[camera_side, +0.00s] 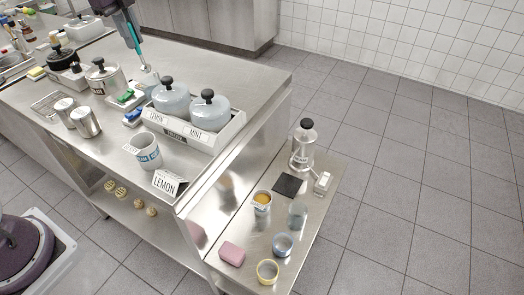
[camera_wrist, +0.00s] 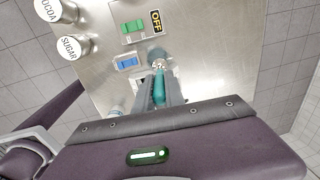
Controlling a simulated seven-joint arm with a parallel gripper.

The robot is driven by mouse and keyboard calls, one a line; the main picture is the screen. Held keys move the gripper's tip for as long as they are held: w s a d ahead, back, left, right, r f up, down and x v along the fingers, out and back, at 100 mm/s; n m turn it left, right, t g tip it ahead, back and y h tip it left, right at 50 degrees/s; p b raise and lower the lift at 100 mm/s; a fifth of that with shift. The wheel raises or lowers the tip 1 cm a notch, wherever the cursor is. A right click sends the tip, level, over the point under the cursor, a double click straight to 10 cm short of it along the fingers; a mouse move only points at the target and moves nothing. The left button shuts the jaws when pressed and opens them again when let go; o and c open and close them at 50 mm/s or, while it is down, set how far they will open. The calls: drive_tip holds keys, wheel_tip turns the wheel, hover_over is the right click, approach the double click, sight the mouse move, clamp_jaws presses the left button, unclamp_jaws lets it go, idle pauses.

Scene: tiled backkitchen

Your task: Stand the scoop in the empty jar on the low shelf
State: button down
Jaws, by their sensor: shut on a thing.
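My gripper (camera_side: 131,27) is above the steel counter at the upper left of the side view. It is shut on the teal handle of the scoop (camera_wrist: 159,90), and the scoop's metal end points away from the fingers in the wrist view. In the side view the scoop (camera_side: 136,42) hangs down steeply over the counter, behind the lidded pots. A clear, empty-looking jar (camera_side: 297,214) stands upright on the low shelf (camera_side: 245,222) at the right, well apart from my gripper. The wrist view does not show this jar.
Two lidded pots (camera_side: 210,112) sit in a labelled tray beside the scoop. Green and blue switches (camera_wrist: 127,63) lie below. An amber-filled cup (camera_side: 262,202), tins (camera_side: 283,244) and a tall lidded canister (camera_side: 302,148) surround the jar.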

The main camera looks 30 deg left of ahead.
drive_tip(key=w+d+f+m, duration=0.25)
drive_tip(key=w+d, duration=0.45)
drive_tip(key=d, duration=0.5)
drive_tip(key=d+f+m, duration=0.1)
drive_tip(key=d+f, duration=0.3)
drive_tip(key=d, duration=0.4)
drive_tip(key=d+f+m+g, duration=0.1)
drive_tip(key=d+f+m, duration=0.15)
drive_tip(key=d, duration=0.55)
drive_tip(key=d+f, duration=0.5)
drive_tip(key=d, duration=0.4)
drive_tip(key=s+d+f+m, duration=0.2)
drive_tip(key=s+d+f, duration=0.15)
drive_tip(key=d, duration=0.25)
drive_tip(key=s+d+f+m, duration=0.1)
drive_tip(key=s+d+f, duration=0.2)
drive_tip(key=d+f, duration=0.25)
wheel_tip(320, 180, down, 12)
drive_tip(key=d, duration=0.1)
drive_tip(key=shift+s+d, duration=0.1)
